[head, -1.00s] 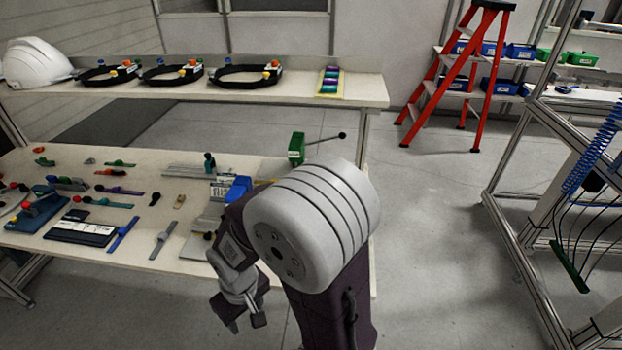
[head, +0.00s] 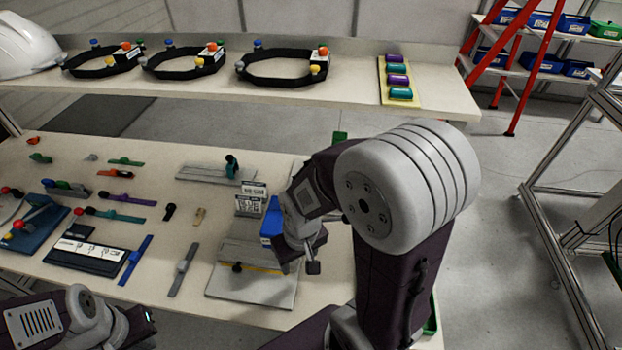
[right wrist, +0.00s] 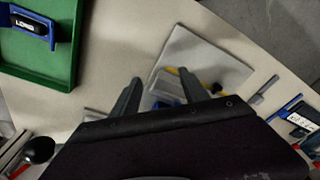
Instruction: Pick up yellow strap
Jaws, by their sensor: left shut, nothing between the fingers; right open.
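A thin yellow strap (head: 262,269) lies across a grey plate (head: 250,290) on the workbench, beside a black knob. In the right wrist view a short part of the yellow strap (right wrist: 172,71) shows near the right finger, which covers some of it.
A green tray (right wrist: 40,60) is at upper left. Headbands (head: 285,68) sit on the back shelf.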

